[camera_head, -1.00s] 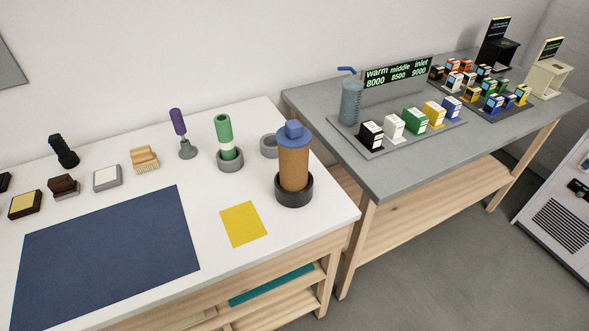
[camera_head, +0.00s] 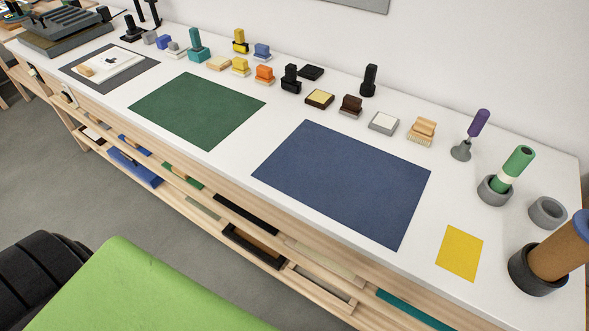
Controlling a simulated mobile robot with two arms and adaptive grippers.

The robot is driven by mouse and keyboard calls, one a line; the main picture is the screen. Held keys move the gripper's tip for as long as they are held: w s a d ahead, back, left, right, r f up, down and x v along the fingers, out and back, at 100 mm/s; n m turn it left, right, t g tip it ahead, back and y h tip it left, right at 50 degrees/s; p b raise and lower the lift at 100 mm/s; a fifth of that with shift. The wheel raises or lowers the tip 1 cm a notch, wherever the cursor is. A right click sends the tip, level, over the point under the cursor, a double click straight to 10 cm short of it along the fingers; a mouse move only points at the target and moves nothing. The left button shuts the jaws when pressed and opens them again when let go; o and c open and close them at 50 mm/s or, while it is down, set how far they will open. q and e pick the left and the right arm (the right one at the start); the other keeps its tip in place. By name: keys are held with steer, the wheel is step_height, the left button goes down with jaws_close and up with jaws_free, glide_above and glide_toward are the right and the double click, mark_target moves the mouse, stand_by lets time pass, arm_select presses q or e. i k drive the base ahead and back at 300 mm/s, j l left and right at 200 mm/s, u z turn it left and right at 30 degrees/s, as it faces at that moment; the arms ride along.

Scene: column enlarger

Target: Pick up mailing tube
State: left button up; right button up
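The mailing tube is most likely the brown cardboard tube (camera_head: 560,248) with a blue cap, at the right edge of the view. It stands in a dark round holder (camera_head: 530,276) on the white table and is partly cut off by the frame. A shorter green tube (camera_head: 516,166) with a pale band stands in a grey round holder (camera_head: 494,190) behind it. Neither of my grippers shows in the head view.
The white table holds a blue mat (camera_head: 345,180), a green mat (camera_head: 195,108) and a yellow sheet (camera_head: 460,253). An empty grey ring holder (camera_head: 547,212) is beside the green tube. Several stamps and brushes line the back. A green padded surface (camera_head: 150,290) is at the lower left.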

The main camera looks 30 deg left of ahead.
mark_target(564, 252)
steer(key=u, duration=0.4)
steer(key=z, duration=1.45)
steer(key=l, duration=0.45)
steer(key=i+u, duration=0.05)
steer(key=i, duration=0.05)
